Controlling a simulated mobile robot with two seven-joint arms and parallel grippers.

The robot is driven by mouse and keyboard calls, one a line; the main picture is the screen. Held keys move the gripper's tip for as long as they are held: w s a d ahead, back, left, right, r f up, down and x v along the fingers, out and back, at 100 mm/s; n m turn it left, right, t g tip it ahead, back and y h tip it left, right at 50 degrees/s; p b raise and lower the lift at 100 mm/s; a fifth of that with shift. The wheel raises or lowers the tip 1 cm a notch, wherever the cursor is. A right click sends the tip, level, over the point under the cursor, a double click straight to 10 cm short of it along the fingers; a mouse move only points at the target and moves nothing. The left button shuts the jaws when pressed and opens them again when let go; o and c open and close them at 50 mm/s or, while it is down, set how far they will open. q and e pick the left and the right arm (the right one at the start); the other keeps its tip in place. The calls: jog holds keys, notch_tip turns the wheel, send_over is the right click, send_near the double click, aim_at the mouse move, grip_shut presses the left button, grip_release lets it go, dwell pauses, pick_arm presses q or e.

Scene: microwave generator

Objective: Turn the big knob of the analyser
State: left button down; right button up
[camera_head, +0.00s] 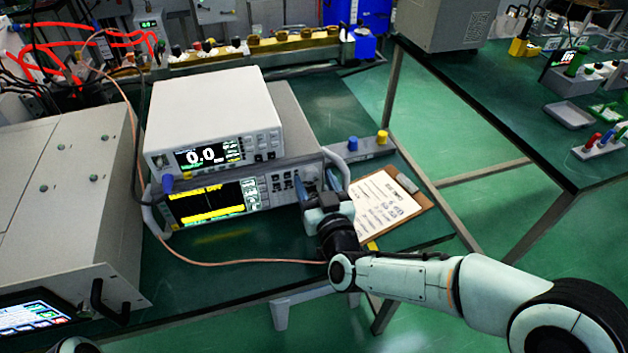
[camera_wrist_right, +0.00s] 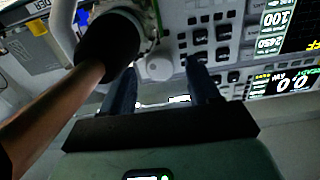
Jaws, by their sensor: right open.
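The analyser (camera_head: 215,203) is a grey instrument with a yellow-trace screen and side handles, under a white meter. My right gripper (camera_head: 315,180) is at the right end of its front panel, hiding that part in the head view. In the right wrist view, its two blue fingers (camera_wrist_right: 161,70) are apart and point at the panel. A pale round knob (camera_wrist_right: 155,66) shows between the fingertips. I cannot tell whether they touch it. My left gripper is not in view.
A thick copper-coloured cable (camera_wrist_right: 52,112) with a black round end (camera_wrist_right: 108,38) is close beside one finger. The white meter (camera_head: 213,115) reads 0.0. A clipboard (camera_head: 385,208) lies right of the analyser. A grey cabinet (camera_head: 65,190) stands left.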

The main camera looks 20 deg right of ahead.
jog(key=shift+w, duration=0.55)
jog(key=c, duration=1.1)
jog(key=shift+o, duration=0.3)
jog(key=n+p, duration=0.1)
jog(key=n, duration=0.2)
jog(key=shift+r+n, duration=0.1)
jog(key=shift+n, duration=0.2)
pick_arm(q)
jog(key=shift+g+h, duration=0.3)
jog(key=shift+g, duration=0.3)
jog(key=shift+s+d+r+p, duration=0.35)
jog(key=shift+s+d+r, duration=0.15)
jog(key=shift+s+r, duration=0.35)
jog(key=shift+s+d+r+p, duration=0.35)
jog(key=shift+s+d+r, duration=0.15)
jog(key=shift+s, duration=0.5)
pick_arm(e)
jog(key=shift+n, duration=2.2)
